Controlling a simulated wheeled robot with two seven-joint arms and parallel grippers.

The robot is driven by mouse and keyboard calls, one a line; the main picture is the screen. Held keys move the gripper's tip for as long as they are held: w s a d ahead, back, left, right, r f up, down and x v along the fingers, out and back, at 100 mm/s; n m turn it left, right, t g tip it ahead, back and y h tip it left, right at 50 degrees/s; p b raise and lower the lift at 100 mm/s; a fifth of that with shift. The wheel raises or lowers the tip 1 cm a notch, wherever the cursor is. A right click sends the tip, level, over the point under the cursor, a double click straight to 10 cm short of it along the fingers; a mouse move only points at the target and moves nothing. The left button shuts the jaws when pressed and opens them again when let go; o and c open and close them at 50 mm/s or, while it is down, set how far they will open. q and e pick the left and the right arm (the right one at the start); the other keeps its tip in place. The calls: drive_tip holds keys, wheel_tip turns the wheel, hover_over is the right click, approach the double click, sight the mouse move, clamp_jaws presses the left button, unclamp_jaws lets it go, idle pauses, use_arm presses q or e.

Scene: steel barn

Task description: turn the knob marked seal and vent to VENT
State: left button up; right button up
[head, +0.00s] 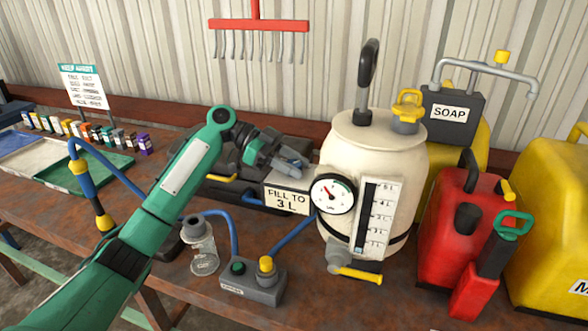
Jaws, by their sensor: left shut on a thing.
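No marking for seal and vent can be read in the head view. A yellow knob (408,105) sits on top of the cream tank (345,150), to the right of its black handle. Another yellow knob (266,265) stands on a small grey box (252,285) in front of the tank, beside a green button; the box's label is too small to read. My left gripper (296,166) is left of the tank, over dark machinery, apart from both yellow knobs. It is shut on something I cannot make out. My right gripper is out of view.
The tank carries a gauge (333,194), a level scale (374,215) and a yellow-handled tap (357,272). A "FILL TO 3 L" sign (287,199) stands left of it. A clear bottle (201,246) and blue hoses are nearby. Red cans (451,220) and yellow containers crowd the right.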

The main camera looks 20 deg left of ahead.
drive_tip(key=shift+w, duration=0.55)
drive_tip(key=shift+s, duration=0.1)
use_arm(q)
drive_tip(key=o, duration=1)
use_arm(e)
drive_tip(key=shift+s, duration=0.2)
